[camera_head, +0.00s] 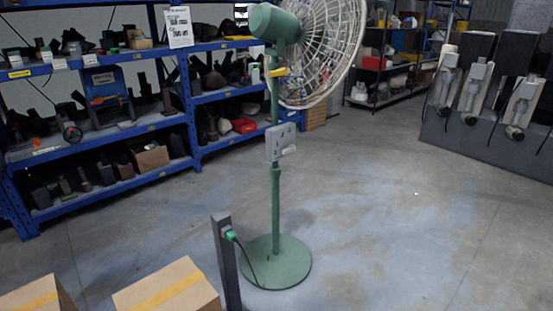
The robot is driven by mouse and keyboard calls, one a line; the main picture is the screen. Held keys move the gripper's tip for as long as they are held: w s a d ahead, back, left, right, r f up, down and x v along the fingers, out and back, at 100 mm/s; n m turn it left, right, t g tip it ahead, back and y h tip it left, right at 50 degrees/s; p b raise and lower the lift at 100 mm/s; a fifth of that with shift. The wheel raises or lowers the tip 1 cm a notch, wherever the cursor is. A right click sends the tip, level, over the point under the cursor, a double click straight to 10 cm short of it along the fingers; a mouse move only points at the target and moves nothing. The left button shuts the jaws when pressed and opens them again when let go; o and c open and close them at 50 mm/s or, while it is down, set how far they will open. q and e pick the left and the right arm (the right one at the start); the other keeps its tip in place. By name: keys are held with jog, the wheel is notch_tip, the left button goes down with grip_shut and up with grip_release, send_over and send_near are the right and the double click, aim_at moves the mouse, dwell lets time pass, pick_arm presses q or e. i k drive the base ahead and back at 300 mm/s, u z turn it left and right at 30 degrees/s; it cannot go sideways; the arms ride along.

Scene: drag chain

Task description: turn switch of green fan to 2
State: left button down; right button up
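A green pedestal fan (276,210) stands upright on the floor in the middle of the head view, on a round green base (276,263). Its caged head (322,45) faces right, and the green motor housing (274,22) is at the top left of it. A light grey switch box (281,142) sits partway up the pole. Its knob is too small to read, so I cannot tell its setting. Neither of my grippers is in view.
A dark post (226,262) with a green plug and cable stands in front of the fan. Cardboard boxes (165,290) are at the lower left. Blue shelving (100,145) lines the left, with a dark rack at the back. Open floor (400,230) lies to the right.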

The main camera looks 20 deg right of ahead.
aim_at(291, 147)
jog(key=z, duration=0.8)
jog(key=i, duration=0.7)
jog(key=z, duration=0.85)
jog(key=i, duration=0.9)
jog(key=u, duration=0.9)
jog(key=i, duration=0.6)
jog(key=u, duration=0.65)
